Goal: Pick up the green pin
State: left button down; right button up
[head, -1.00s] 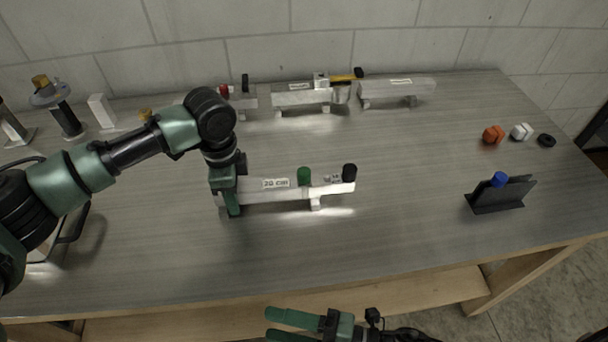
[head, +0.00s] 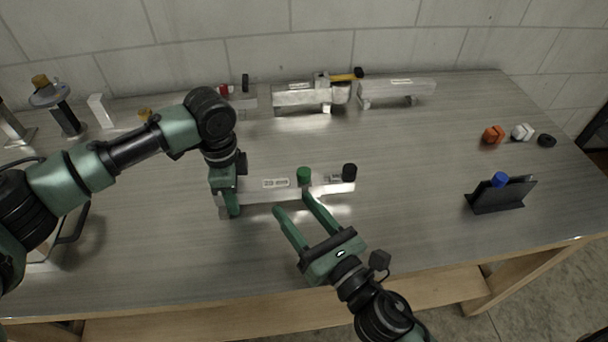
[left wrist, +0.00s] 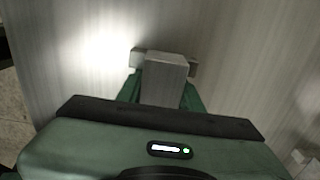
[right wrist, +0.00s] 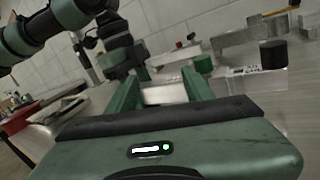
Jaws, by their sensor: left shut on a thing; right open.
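The green pin (head: 304,174) stands upright in the aluminium trailer (head: 265,196) with the label, in mid-table. A black pin (head: 349,172) stands at the trailer's right end. My left gripper (head: 230,203) is shut on the trailer's left end, whose metal (left wrist: 165,68) shows between the fingers in the left wrist view. My right gripper (head: 292,203) is open and empty, in front of the trailer and just short of the green pin. In the right wrist view the green pin (right wrist: 203,64) is by the right fingertip, not between the fingers.
More trailers (head: 397,90) stand along the back wall, with a red pin (head: 224,91) and a yellow-and-black piece (head: 346,76). At right are a black holder (head: 502,197) with a blue pin (head: 499,180), an orange nut (head: 493,134) and a white nut (head: 522,131). The table between is clear.

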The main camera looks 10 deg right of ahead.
aim_at(307, 178)
jog(key=d+h, duration=0.1)
jog(key=w+d+h, duration=0.1)
jog(key=d, duration=0.1)
jog(key=d+h, duration=0.1)
jog(key=h, duration=0.1)
jog(key=shift+w+d+f+t, duration=0.2)
jog(key=shift+f+t, duration=0.1)
jog(key=shift+f, duration=0.1)
jog(key=shift+w+h, duration=0.3)
jog(key=shift+w, duration=0.05)
jog(key=x, duration=0.5)
jog(key=shift+w+a, duration=0.1)
jog(key=shift+w, duration=0.3)
jog(key=shift+r+x, duration=0.2)
jog(key=shift+x, duration=2.55)
grip_shut()
